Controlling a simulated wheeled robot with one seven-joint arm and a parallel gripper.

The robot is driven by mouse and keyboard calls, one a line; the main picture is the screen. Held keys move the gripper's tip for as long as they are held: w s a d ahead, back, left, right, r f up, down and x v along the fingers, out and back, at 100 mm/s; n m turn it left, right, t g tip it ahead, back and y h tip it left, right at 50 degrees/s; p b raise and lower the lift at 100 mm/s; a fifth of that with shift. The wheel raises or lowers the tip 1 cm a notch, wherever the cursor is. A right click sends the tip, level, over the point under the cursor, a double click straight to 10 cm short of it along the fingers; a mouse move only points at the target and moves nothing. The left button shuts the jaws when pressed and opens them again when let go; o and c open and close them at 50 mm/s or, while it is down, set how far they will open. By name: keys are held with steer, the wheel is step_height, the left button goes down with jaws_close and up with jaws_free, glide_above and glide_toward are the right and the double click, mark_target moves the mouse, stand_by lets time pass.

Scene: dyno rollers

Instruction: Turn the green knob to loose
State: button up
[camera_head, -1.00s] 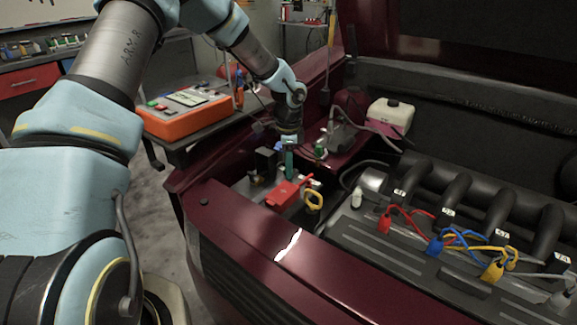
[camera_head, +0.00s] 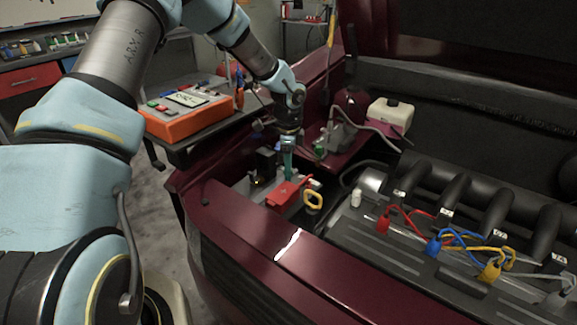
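My gripper (camera_head: 288,148) points down over the battery area at the car's front left corner. A narrow teal-green piece shows directly below my wrist; I cannot tell whether it is my fingers or something between them. A small green knob-like part (camera_head: 319,151) shows to the right of my gripper, beside a grey fitting, apart from it in the picture. A red clamp-like part (camera_head: 287,191) lies on the battery (camera_head: 252,187) just below my gripper. The finger opening is too small and hidden to make out.
A yellow ring (camera_head: 313,200) is beside the red part. The engine (camera_head: 450,215) with red, blue and yellow leads fills the right. The car's front edge (camera_head: 270,235) is nearest. An orange tester box (camera_head: 185,115) stands on a cart at left. A white reservoir (camera_head: 391,114) is behind.

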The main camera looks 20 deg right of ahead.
steer(key=shift+o, duration=0.2)
step_height(320, 180, up, 11)
steer(key=b, duration=0.1)
steer(key=shift+s+a, duration=0.15)
steer(key=shift+s, duration=0.05)
steer(key=shift+f, duration=0.1)
stand_by(0.5)
steer(key=s+a+r+n, duration=0.1)
steer(key=a+n, duration=0.4)
steer(key=a, duration=0.6)
steer(key=s+a+r+n, duration=0.1)
steer(key=a+r+n, duration=0.1)
steer(key=a+n, duration=0.6)
steer(key=s+a+n, duration=0.4)
steer(key=a, duration=0.4)
steer(key=s+a+r+n+t, duration=0.1)
steer(key=s+a+n, duration=0.3)
steer(key=a, duration=0.4)
steer(key=shift+s+a+r+n+p, duration=0.15)
steer(key=shift+s+a+n+p, duration=0.25)
steer(key=shift+n, duration=0.3)
